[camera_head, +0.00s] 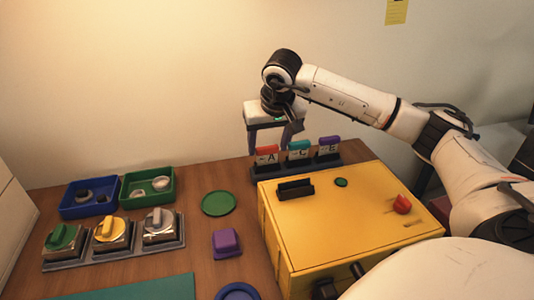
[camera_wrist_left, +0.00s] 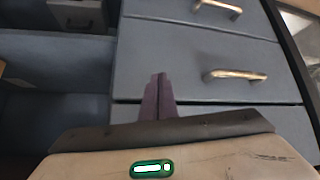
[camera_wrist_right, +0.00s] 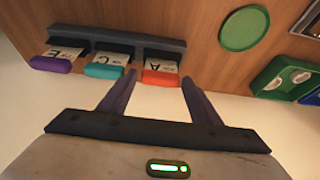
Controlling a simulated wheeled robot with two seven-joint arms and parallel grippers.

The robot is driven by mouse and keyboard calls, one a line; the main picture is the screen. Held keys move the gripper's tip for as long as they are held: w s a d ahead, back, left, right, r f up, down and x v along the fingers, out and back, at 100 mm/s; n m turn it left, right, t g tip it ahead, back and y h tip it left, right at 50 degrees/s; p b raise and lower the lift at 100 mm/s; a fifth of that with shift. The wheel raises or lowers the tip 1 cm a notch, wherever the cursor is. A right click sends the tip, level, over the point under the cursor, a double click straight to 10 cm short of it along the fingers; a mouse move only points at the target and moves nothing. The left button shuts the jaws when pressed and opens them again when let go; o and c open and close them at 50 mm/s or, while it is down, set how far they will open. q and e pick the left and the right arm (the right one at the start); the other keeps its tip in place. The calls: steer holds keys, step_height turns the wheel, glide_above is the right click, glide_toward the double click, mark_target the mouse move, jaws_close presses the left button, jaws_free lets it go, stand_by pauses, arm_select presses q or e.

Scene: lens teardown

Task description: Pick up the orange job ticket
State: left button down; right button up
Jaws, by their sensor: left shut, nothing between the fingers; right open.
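The orange job ticket (camera_head: 267,151), marked A, stands at the left end of a dark rack (camera_head: 349,153). In the right wrist view the orange ticket (camera_wrist_right: 160,78) shows between the fingertips, its orange tab toward me. My right gripper (camera_head: 269,144) is open above and around the tab in the picture; I cannot tell whether the fingers touch it. The teal ticket C (camera_wrist_right: 104,71) and purple ticket E (camera_wrist_right: 50,64) stand in the same rack. My left gripper (camera_wrist_left: 158,78) is shut and empty, pointing toward grey drawers, and is out of the head view.
A green disc (camera_head: 219,203), a blue bin (camera_head: 66,211), a green bin (camera_head: 128,199) and a purple block (camera_head: 226,243) lie to the left. A wall rises behind the table.

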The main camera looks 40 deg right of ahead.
mark_target(268, 148)
steer(key=x, duration=0.2)
steer(key=shift+w+f, duration=0.1)
steer(key=shift+f, duration=0.15)
steer(key=shift+w+f, duration=0.15)
steer(key=shift+f, duration=0.05)
steer(key=c, duration=0.8)
arm_select(q)
steer(key=shift+w+r, duration=0.35)
steer(key=shift+w, duration=0.05)
arm_select(e)
steer(key=shift+r, duration=0.15)
